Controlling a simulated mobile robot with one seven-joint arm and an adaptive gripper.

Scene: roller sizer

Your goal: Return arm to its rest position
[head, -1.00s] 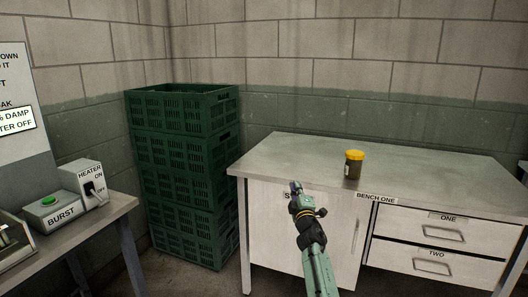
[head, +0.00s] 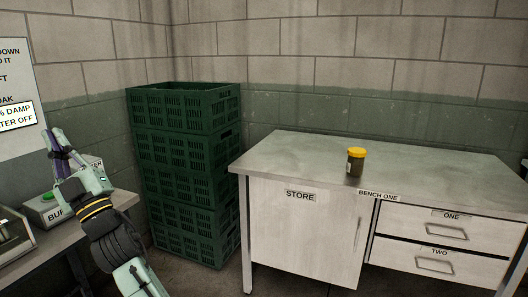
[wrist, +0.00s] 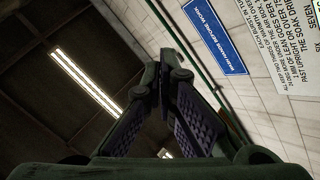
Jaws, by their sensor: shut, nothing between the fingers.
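My gripper (head: 58,150) is at the left of the head view, raised in front of the left bench and pointing up. Its fingers are together with nothing between them. In the wrist view my gripper (wrist: 162,88) shows its dark pads meeting near the middle, with the ceiling and the wall beyond. The arm below it hides part of the left bench and of the boxes on it.
Bench one (head: 285,152) stands at the right with a yellow-lidded brown jar (head: 355,162) on top. A stack of green crates (head: 187,170) stands in the corner. The left bench (head: 122,199) carries the burst box (head: 45,209). A blue sign (wrist: 216,35) hangs on the wall.

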